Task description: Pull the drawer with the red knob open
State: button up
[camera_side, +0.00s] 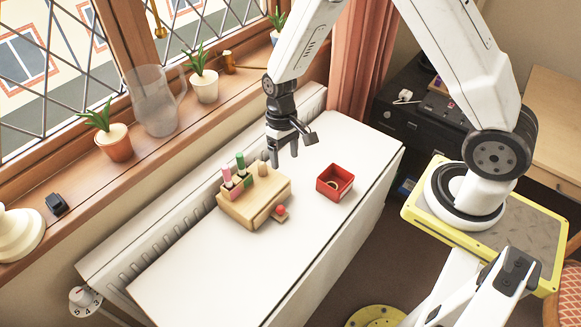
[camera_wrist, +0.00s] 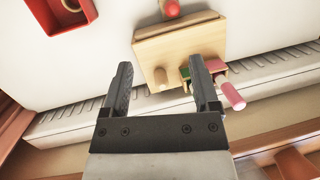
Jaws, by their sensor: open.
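A small light-wood desk organiser (camera_side: 251,199) stands on the white table, with a drawer low in its front. The red knob (camera_side: 281,209) is on that drawer's front, which appears to stand out a little from the body. In the wrist view the organiser (camera_wrist: 182,52) lies beyond my fingertips, and the red knob (camera_wrist: 172,8) is at the top edge. My gripper (camera_side: 293,150) is open and empty, above and behind the organiser in the side view. In the wrist view my gripper (camera_wrist: 161,73) has its fingers spread over the organiser's back part.
Pink and green markers (camera_side: 233,172) and a wooden peg (camera_side: 262,169) stand up from the organiser. A red open box (camera_side: 335,181) holding a ring-like item is to its right. The white table (camera_side: 200,275) is clear in front. A radiator and windowsill with plants run behind.

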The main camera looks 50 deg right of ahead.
jog(key=g+y, duration=0.1)
jog(key=g, duration=0.1)
send_over(277, 196)
jog(key=shift+m, duration=0.3)
notch_tip(277, 196, down, 8)
jog(key=shift+w+f, duration=0.1)
jog(key=shift+x, duration=3.85)
jog(key=shift+c, duration=0.2)
grip_shut()
